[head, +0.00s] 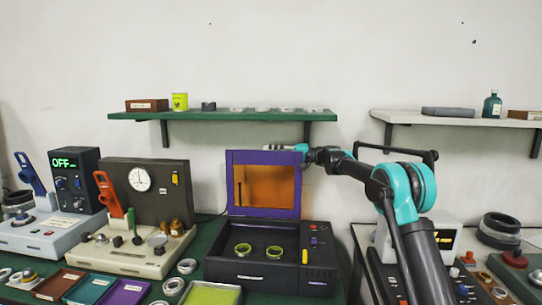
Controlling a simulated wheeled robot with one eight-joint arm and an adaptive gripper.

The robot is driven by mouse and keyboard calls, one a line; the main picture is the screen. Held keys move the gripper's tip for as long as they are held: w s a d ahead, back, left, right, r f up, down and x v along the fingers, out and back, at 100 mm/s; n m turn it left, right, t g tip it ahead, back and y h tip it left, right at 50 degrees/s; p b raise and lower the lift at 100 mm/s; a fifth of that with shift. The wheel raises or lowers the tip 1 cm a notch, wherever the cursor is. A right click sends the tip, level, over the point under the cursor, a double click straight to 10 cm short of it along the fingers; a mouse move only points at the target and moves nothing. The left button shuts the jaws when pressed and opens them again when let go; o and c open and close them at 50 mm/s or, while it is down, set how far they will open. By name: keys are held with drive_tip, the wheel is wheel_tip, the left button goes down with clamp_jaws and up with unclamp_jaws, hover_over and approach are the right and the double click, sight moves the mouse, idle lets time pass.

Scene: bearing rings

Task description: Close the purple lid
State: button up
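The purple lid (264,213) stands open and roughly upright at the back of a black box (222,262). It has a purple frame around an orange see-through window. Two yellow-green rings, a left one (243,249) and a right one (274,251), lie inside the box. My gripper (268,147) is at the lid's top edge, near its upper right corner, pointing left. I cannot tell whether it touches the lid or is behind it. Its fingers are too small to tell open from shut.
A green shelf (222,115) with small items is just above my gripper. A device with a dial (140,180) stands left of the box. Trays, including a purple one (124,292), and loose rings lie in front. More equipment (500,230) stands at right.

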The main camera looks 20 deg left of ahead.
clamp_jaws()
drive_tip(key=shift+s+d, duration=0.1)
drive_tip(key=shift+s, duration=0.05)
drive_tip(key=shift+s+d+r, duration=0.15)
drive_tip(key=shift+s, duration=0.45)
drive_tip(key=s+d+f+n, duration=0.2)
drive_tip(key=s+f+n, duration=0.2)
drive_tip(key=s, duration=0.4)
drive_tip(key=s+d+f+n, duration=0.2)
drive_tip(key=s+f+n, duration=0.2)
drive_tip(key=s, duration=0.5)
drive_tip(key=s+d+f+n, duration=0.2)
drive_tip(key=s+f+n, duration=0.2)
drive_tip(key=s, duration=0.5)
drive_tip(key=shift+d+f, duration=0.1)
